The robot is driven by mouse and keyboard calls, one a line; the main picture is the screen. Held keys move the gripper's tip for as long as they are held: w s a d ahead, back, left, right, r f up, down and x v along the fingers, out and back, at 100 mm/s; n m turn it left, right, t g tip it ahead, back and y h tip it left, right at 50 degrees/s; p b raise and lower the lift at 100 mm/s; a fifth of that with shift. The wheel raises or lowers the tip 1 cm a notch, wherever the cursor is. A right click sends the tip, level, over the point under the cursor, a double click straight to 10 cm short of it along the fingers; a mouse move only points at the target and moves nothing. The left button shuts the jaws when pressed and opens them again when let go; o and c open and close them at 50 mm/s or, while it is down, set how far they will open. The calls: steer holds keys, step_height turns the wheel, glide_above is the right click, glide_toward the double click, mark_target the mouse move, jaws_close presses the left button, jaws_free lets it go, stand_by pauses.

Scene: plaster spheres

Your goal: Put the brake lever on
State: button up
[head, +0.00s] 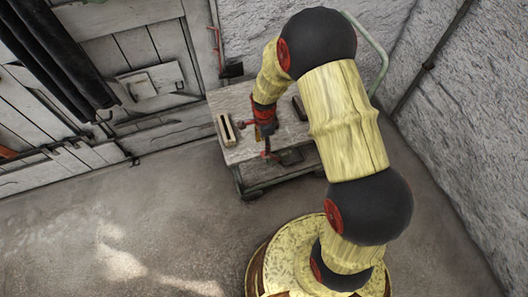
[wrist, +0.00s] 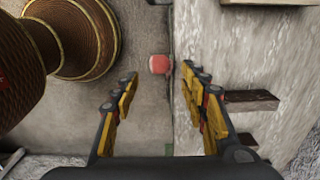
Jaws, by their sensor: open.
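The brake lever seems to be the small red-ended part (head: 266,154) at the near edge of the wooden-topped cart (head: 236,150). In the wrist view its red end (wrist: 160,64) shows between and beyond my fingertips, beside the cart's edge. My gripper (head: 267,132) points down over the cart in the head view. In the wrist view its yellow fingers (wrist: 160,80) are spread apart with nothing between them. The red end looks apart from both fingers. The lever's shaft and pivot are too small or hidden to make out.
A pale slotted block (head: 225,129) lies on the cart's left side. A dark block (head: 299,108) lies to the right, partly behind my arm. A plank wall (head: 150,75) and rough plaster walls stand behind. The concrete floor (head: 140,220) at left is clear.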

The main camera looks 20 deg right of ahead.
step_height(320, 180, down, 7)
steer(key=shift+r+b, duration=0.1)
steer(key=shift+b, duration=0.85)
steer(key=shift+c, duration=1.2)
steer(key=shift+s, duration=0.15)
jaws_close()
